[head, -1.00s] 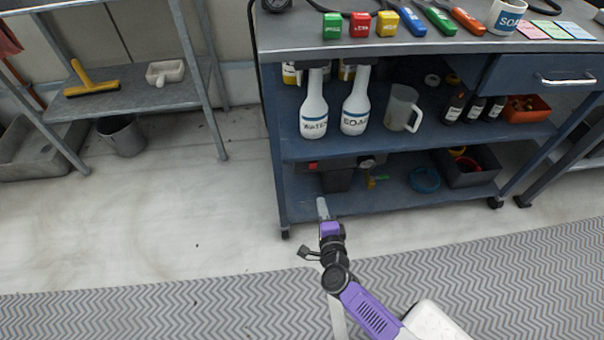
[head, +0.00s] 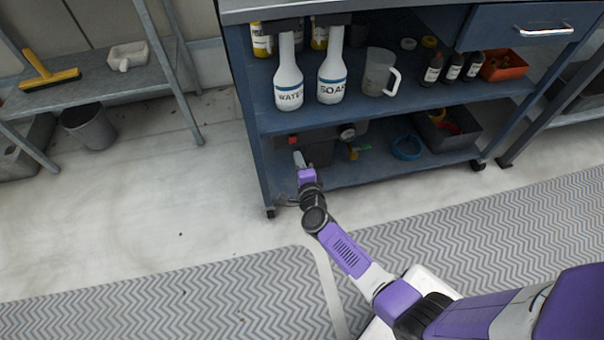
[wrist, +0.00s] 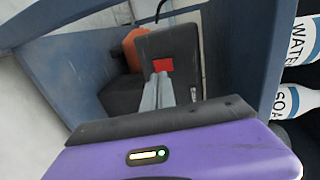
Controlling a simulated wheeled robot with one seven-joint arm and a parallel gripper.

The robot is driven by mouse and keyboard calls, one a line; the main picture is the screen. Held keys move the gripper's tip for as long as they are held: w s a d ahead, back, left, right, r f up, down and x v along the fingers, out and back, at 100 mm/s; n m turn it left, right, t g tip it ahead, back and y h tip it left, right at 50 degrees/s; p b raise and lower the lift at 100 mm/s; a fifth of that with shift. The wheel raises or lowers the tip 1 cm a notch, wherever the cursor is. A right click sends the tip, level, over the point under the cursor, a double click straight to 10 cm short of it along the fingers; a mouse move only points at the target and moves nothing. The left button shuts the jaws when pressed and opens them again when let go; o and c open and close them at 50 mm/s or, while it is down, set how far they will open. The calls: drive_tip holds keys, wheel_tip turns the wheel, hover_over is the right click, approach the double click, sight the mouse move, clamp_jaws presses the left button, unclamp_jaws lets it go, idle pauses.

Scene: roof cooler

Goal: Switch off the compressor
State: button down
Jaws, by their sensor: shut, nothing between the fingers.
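The compressor (head: 318,151) is a dark unit on the bottom shelf of the blue cart, partly behind my gripper in the head view. Its red switch (wrist: 162,65) shows on a dark box in the wrist view, just beyond my fingertips. It also shows as a small red spot in the head view (head: 293,141). My gripper (head: 298,157) is shut and empty, at the left front of the bottom shelf. In the wrist view the closed fingers (wrist: 158,80) point at the switch's lower edge. I cannot tell whether they touch it.
The blue cart's middle shelf (head: 400,103) is close above, with WATER (head: 289,80) and SOAP (head: 332,75) bottles. The cart's left post (head: 250,130) stands beside my gripper. A dark bin (head: 455,145) and blue ring (head: 406,148) are right.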

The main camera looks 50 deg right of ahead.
sight(293, 139)
drive_tip(key=x, duration=0.2)
drive_tip(key=r+b+x, duration=0.1)
drive_tip(key=x, duration=0.2)
drive_tip(key=shift+w+d+r, duration=0.1)
drive_tip(key=shift+w+d, duration=0.05)
drive_tip(key=shift+w, duration=0.05)
drive_tip(key=shift+w+d+r, duration=0.25)
drive_tip(key=shift+w, duration=0.1)
drive_tip(key=shift+f, duration=0.1)
drive_tip(key=shift+s, duration=0.1)
